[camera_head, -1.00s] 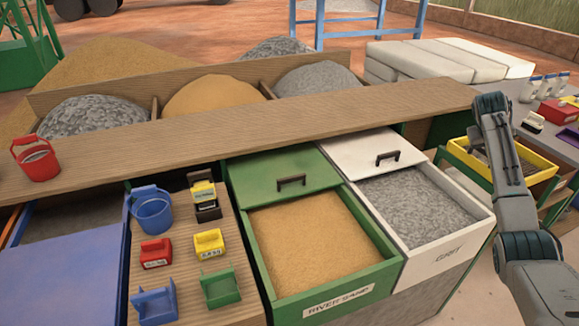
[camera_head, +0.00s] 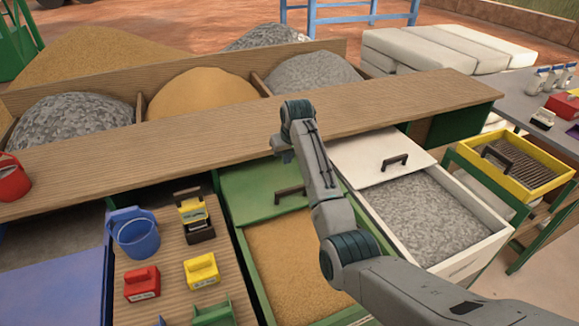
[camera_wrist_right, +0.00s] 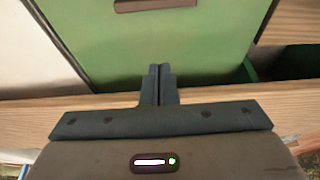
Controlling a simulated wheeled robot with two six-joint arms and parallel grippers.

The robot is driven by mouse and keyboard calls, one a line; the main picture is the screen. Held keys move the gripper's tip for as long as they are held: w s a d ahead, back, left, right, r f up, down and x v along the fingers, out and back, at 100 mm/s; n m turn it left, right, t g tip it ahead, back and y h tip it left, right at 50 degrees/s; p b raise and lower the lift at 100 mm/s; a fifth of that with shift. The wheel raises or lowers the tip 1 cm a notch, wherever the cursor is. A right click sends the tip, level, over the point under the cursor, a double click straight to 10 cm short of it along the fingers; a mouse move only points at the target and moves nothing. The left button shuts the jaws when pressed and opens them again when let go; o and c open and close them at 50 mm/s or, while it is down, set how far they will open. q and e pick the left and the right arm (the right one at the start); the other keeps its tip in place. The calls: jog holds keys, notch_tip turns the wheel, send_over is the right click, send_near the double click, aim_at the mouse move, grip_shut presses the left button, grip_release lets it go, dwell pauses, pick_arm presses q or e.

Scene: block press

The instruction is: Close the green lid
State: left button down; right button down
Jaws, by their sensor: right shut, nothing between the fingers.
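The green lid (camera_head: 245,188) with its dark handle (camera_head: 290,194) lies over the back part of the green bin, and the sand (camera_head: 290,250) in front of it is uncovered. My right gripper (camera_head: 283,150) is above the back edge of the lid, by the front edge of the wooden shelf, partly hidden by its wrist. In the right wrist view, the fingers (camera_wrist_right: 160,70) are shut and empty over the lid (camera_wrist_right: 160,45), with the handle (camera_wrist_right: 155,4) at the top edge. I cannot tell whether they touch the lid. My left gripper is out of view.
The wooden shelf (camera_head: 400,95) runs just behind the bins. The white lid (camera_head: 370,150) and gravel bin stand to the right. A blue bucket (camera_head: 137,236) and small coloured holders stand on the wooden strip to the left. My right forearm crosses over the sand.

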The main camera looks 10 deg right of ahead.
jog(key=p+x, duration=0.1)
jog(key=x, duration=0.8)
jog(key=shift+w+f, duration=0.1)
jog(key=shift+f, duration=0.15)
jog(key=shift+s+d+r+p, duration=0.1)
jog(key=shift+s+d+p, duration=0.05)
jog(key=shift+s+p, duration=0.35)
jog(key=shift+s+d+r+p, duration=0.1)
jog(key=shift+s+d+p, duration=0.1)
jog(key=shift+s+p, duration=0.7)
jog(key=shift+s+d, duration=0.1)
jog(key=shift+s, duration=0.5)
jog(key=shift+d, duration=0.1)
